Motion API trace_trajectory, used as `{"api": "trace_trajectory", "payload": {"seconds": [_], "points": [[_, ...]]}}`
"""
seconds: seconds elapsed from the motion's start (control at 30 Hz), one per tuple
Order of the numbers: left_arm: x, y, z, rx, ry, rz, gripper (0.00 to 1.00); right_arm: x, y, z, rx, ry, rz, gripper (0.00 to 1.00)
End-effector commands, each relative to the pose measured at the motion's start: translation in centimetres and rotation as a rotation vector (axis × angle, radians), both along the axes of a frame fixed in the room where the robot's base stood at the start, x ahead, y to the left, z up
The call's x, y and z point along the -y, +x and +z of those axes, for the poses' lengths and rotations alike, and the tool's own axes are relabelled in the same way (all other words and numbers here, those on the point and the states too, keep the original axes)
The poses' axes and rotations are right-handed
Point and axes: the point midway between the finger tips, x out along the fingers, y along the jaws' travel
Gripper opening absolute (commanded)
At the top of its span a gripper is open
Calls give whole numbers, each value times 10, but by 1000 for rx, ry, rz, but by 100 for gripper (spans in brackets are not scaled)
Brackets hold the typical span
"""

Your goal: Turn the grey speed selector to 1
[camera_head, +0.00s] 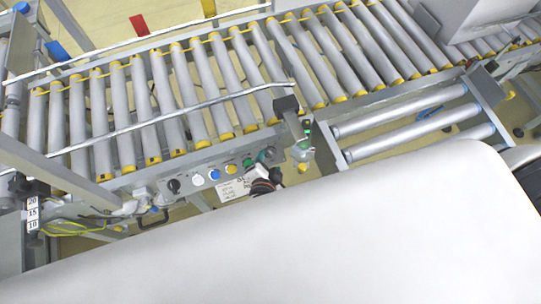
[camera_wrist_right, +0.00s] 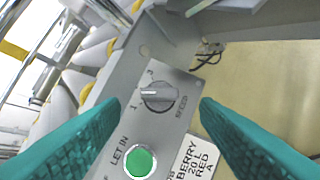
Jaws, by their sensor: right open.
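The grey speed selector (camera_wrist_right: 160,98) is a round knob on the grey control panel, marked SPEED, with 1 and 3 readable beside it. Its pale pointer line points left in the right wrist view, between the 1 and the 3. My right gripper (camera_wrist_right: 160,106) is open, its teal fingers on either side of the selector in this view, with no clear contact. My left gripper is not in view.
A green LET IN button (camera_wrist_right: 140,162) and a white label (camera_wrist_right: 194,160) are close to the selector. Yellow (camera_head: 231,169), blue (camera_head: 214,175) and white (camera_head: 198,180) buttons and a black knob (camera_head: 174,185) continue leftward. The roller conveyor (camera_head: 190,95) runs behind the panel.

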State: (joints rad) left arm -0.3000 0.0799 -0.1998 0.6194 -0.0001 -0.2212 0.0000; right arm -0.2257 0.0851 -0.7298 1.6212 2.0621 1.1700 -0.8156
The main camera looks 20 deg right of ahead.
Motion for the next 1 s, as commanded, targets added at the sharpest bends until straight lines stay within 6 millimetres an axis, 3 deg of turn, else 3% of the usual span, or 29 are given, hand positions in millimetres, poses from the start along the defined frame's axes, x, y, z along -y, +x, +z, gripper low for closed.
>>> {"api": "trace_trajectory", "payload": {"seconds": [0.23, 0.6, 0.67, 0.9, 1.0], "points": [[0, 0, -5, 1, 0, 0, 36, 12, 25, -19, 1, -1, 1, 56], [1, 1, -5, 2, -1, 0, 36, 14, 29, -22, 1, 1, 0, 56], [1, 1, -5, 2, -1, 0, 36, 14, 29, -22, 1, 1, 0, 50], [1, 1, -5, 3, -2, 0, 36, 14, 29, -22, 1, 1, 0, 12], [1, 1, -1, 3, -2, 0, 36, 15, 29, -20, 1, -9, 9, 12]]}}
